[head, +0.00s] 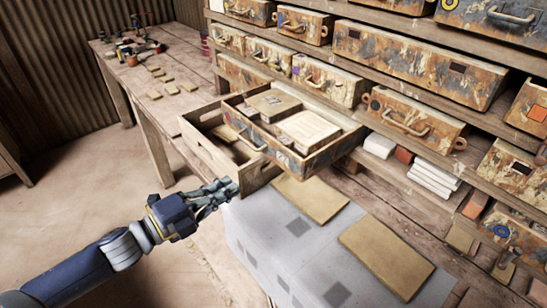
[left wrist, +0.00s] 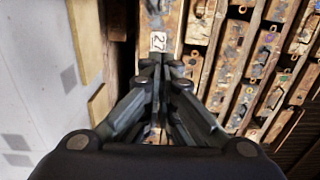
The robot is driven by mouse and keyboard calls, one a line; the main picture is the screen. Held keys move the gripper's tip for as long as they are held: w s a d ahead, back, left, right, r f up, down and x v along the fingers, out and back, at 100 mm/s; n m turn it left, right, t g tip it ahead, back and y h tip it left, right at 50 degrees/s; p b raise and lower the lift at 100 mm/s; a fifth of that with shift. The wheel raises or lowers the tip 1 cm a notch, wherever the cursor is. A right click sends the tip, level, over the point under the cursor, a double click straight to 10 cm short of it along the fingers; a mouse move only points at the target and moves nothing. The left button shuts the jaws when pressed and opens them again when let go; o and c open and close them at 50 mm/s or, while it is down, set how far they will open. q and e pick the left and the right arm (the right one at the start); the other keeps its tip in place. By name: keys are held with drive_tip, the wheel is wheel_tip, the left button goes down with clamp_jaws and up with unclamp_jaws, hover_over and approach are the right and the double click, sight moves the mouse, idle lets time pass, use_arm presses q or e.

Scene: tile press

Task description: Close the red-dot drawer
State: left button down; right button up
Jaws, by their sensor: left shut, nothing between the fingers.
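A worn, rust-marked drawer (head: 318,161) is pulled far out of the shelving in the head view, with flat pale boxes inside. A plain wooden drawer or crate (head: 195,139) sticks out beside and below it. I cannot make out a red dot on either one. My left gripper (head: 228,187) is shut and empty, close to the near lower corner of the wooden one; contact is unclear. In the left wrist view the closed fingertips (left wrist: 160,62) point at a worn surface with a white "27" label (left wrist: 158,41). My right gripper is not seen.
Shelves hold several closed worn drawers, one a long drawer (head: 405,60). A grey-covered block (head: 290,240) with tan boards (head: 385,256) stands right of my arm. White blocks (head: 432,180) sit under the shelf. The floor (head: 80,220) at left is clear.

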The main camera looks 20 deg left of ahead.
use_arm(q)
drive_tip(key=p, duration=0.4)
approach(282, 156)
drive_tip(key=x, duration=0.6)
drive_tip(key=shift+r, duration=0.25)
drive_tip(key=shift+w+d+f, duration=0.15)
drive_tip(key=shift+w+d, duration=0.05)
drive_tip(key=shift+w, duration=0.2)
drive_tip(key=shift+d, duration=0.1)
